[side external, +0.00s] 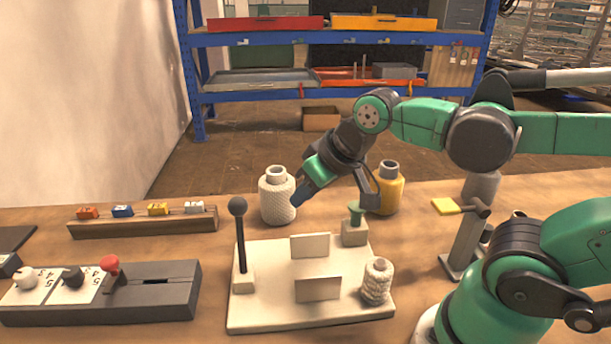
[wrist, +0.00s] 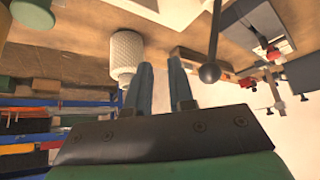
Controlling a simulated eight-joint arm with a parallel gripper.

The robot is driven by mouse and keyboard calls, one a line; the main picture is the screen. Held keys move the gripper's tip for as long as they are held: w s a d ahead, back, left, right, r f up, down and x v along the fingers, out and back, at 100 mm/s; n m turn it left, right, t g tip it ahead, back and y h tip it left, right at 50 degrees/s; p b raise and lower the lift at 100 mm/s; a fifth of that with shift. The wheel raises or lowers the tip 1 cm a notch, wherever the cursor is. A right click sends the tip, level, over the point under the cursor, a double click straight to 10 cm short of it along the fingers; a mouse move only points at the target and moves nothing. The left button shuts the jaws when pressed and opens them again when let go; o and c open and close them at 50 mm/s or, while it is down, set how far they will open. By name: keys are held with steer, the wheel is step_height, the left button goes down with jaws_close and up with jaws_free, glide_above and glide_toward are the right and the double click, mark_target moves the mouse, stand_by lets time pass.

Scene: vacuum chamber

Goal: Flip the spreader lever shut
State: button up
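The spreader lever (side external: 240,250), a black rod with a round ball knob, stands nearly upright at the left side of a cream base plate (side external: 260,318). In the wrist view the lever's ball knob (wrist: 209,73) is just right of my fingers. My gripper (side external: 299,196) is up and to the right of the lever, apart from it, in the side view. In the wrist view my gripper (wrist: 161,64) shows two blue-grey fingers with an empty gap between them. Two upright cream plates (side external: 310,245) stand on the base, right of the lever.
A white textured jar (side external: 277,200) stands behind the base, close to my fingers. A yellow jar (side external: 386,190) is farther right. A small white spool (side external: 377,280) and a green-topped block (side external: 354,230) sit on the base. A grey slotted box with knobs (side external: 150,290) lies left.

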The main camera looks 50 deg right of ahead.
steer(key=w+r+m+g, duration=0.1)
steer(key=w, duration=0.1)
steer(key=w+r+m, duration=0.1)
steer(key=w+r, duration=0.1)
steer(key=w+r+m+g, duration=0.1)
steer(key=w+r, duration=0.1)
steer(key=shift+a+r+g, duration=0.25)
steer(key=shift+a+g, duration=0.05)
steer(key=shift+a, duration=0.05)
jaws_close()
steer(key=w+a+r+m+g, duration=0.1)
steer(key=w+m+g, duration=0.2)
steer(key=w, duration=0.4)
steer(key=shift+r+m, duration=0.4)
steer(key=shift+w+a, duration=0.1)
glide_above(240, 237)
steer(key=w+d, duration=0.4)
step_height(240, 237, down, 9)
steer(key=shift+a, duration=0.2)
steer(key=shift+r, duration=0.1)
steer(key=shift+s+a+r, duration=0.2)
steer(key=shift+s+a, duration=0.05)
steer(key=shift+a, duration=0.05)
